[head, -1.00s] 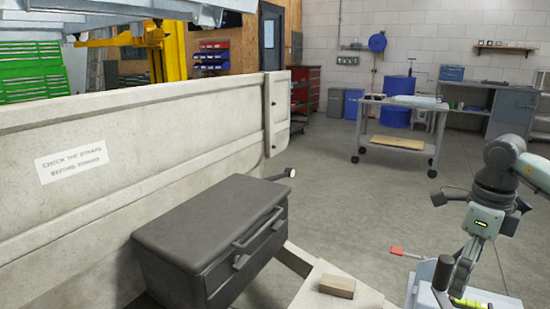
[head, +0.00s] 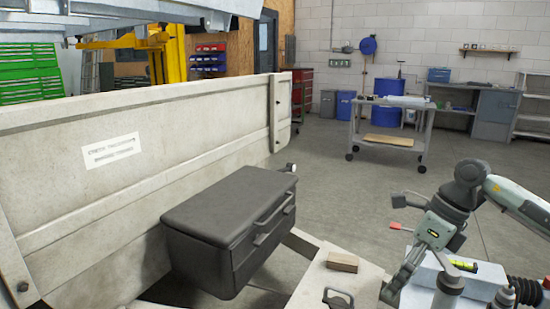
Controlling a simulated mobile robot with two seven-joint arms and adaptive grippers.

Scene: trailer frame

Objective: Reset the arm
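My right arm comes in from the right edge. Its gripper (head: 397,283) points down and left, beside the white box-like surface at the lower right. Its fingers are small and blend with the pale surfaces behind, so I cannot tell whether they are open or shut. I see no object clearly held in it. My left arm and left gripper are not in view.
A dark grey toolbox (head: 230,225) is mounted by the pale trailer wall (head: 140,180). A wooden block (head: 342,262) lies on the pale frame beam. A red-tipped lever (head: 398,229) is near my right gripper. A wheeled cart (head: 392,130) stands behind, with open floor before it.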

